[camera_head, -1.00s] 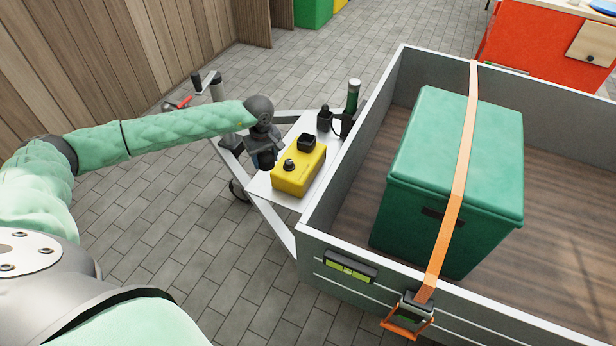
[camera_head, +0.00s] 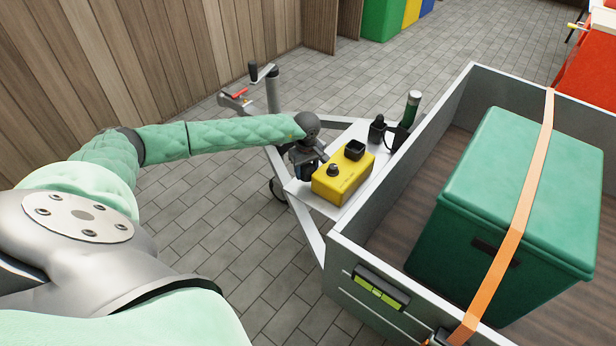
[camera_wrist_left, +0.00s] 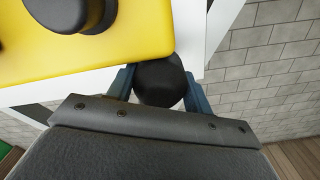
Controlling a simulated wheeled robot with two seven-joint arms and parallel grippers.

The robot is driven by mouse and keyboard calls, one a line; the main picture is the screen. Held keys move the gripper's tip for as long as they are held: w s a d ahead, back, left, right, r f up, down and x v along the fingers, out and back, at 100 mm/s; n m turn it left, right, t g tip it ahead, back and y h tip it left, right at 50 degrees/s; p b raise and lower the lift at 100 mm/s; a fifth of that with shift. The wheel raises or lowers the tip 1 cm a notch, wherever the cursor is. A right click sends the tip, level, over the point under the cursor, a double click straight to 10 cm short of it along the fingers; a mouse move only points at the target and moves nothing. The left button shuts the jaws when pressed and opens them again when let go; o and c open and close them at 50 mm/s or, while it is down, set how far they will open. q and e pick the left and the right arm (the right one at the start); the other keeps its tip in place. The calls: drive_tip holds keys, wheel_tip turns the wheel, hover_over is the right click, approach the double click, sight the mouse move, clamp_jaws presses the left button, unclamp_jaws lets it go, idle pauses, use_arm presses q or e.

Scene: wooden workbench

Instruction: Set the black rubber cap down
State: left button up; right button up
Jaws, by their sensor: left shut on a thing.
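The black rubber cap (camera_wrist_left: 160,80) is a dark rounded piece between the two blue fingers of my left gripper (camera_wrist_left: 158,88) in the left wrist view. The fingers are shut on it. In the head view my left gripper (camera_head: 307,170) is just left of a yellow box (camera_head: 343,175), over the edge of a white plate (camera_head: 300,190). I cannot clearly make out the cap there. In the wrist view the cap is close beside the yellow box (camera_wrist_left: 110,50); I cannot tell whether it touches the plate. My right gripper is not in view.
The yellow box carries black fittings (camera_head: 355,150). A grey trailer wall (camera_head: 420,165) rises at the right, around a strapped green crate (camera_head: 520,180). The tiled floor at the left is clear.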

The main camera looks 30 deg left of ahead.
sight(307, 177)
use_arm(q)
wheel_tip(307, 177, down, 4)
drive_tip(key=shift+r, duration=0.25)
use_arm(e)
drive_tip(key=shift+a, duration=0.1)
use_arm(q)
drive_tip(key=o, duration=0.9)
drive_tip(key=shift+o, duration=0.3)
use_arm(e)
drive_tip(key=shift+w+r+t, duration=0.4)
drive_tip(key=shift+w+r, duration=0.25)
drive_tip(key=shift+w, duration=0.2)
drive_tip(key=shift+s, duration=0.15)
